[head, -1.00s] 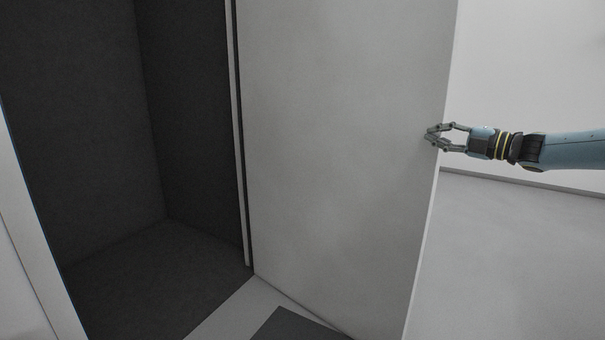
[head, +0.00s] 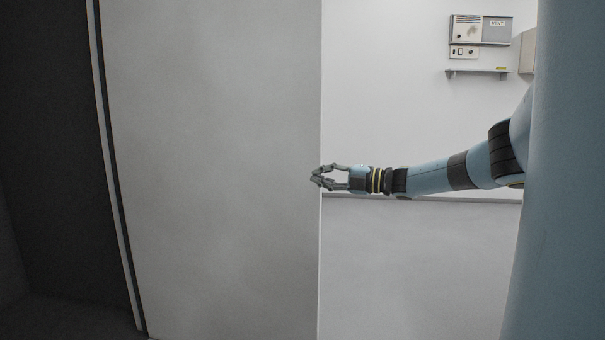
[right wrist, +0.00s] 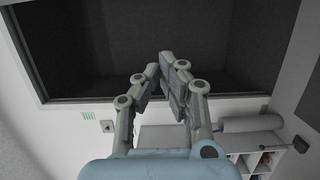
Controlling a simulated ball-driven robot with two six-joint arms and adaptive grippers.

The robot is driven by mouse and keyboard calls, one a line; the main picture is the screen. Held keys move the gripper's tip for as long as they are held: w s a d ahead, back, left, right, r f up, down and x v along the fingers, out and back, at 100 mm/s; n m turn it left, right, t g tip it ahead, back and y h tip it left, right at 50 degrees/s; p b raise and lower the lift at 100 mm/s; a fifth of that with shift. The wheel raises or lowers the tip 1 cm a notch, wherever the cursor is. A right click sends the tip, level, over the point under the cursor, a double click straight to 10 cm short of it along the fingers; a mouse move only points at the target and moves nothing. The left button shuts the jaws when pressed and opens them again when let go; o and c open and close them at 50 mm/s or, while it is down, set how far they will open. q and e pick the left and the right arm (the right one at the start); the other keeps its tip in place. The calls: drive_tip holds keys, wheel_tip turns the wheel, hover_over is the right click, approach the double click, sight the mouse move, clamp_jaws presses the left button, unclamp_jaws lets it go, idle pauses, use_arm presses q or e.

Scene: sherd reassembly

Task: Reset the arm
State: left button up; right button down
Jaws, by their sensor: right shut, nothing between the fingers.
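My right arm comes in from the right in the head view, stretched out to the left. My right gripper (head: 315,178) is shut and empty, with its fingertips in front of the right edge of a large pale door panel (head: 215,150). I cannot tell whether it touches the panel. In the right wrist view the fingers of the right gripper (right wrist: 160,62) point toward a dark opening (right wrist: 110,45), with nothing between them. My left gripper is not in view.
A dark interior (head: 45,150) lies left of the panel. On the far white wall hang a grey box (head: 480,30) and a small shelf (head: 478,71). The grey floor (head: 415,270) right of the panel looks clear. A white shelf unit (right wrist: 255,160) shows in the right wrist view.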

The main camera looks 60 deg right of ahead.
drive_tip(key=s+d, duration=0.2)
drive_tip(key=s, duration=0.2)
drive_tip(key=s+a+f+m+g+h, duration=0.2)
drive_tip(key=s+a+f+m, duration=0.3)
drive_tip(key=f, duration=0.8)
drive_tip(key=s+a+f+m+g+h, duration=0.1)
drive_tip(key=s+a+f+m+g, duration=0.15)
drive_tip(key=s+a+f, duration=0.8)
drive_tip(key=s+a+f+m+g+h, duration=0.15)
drive_tip(key=a+f+m, duration=0.25)
drive_tip(key=f, duration=1.2)
drive_tip(key=s+a+f+m+g, duration=0.3)
drive_tip(key=s+a+f, duration=0.3)
drive_tip(key=a+f, duration=0.25)
drive_tip(key=s+a+f+m+g, duration=0.25)
drive_tip(key=s+a+f, duration=0.4)
drive_tip(key=a, duration=0.35)
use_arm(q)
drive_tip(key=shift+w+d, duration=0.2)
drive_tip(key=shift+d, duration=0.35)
use_arm(e)
drive_tip(key=s+a+f+m+g, duration=0.2)
drive_tip(key=s+a+f+g, duration=0.2)
drive_tip(key=s+a, duration=0.3)
drive_tip(key=s+g+y, duration=0.1)
drive_tip(key=s, duration=0.2)
drive_tip(key=shift+s+a+f+g, duration=0.15)
drive_tip(key=shift+s+a+g, duration=0.15)
drive_tip(key=shift+s+g, duration=0.1)
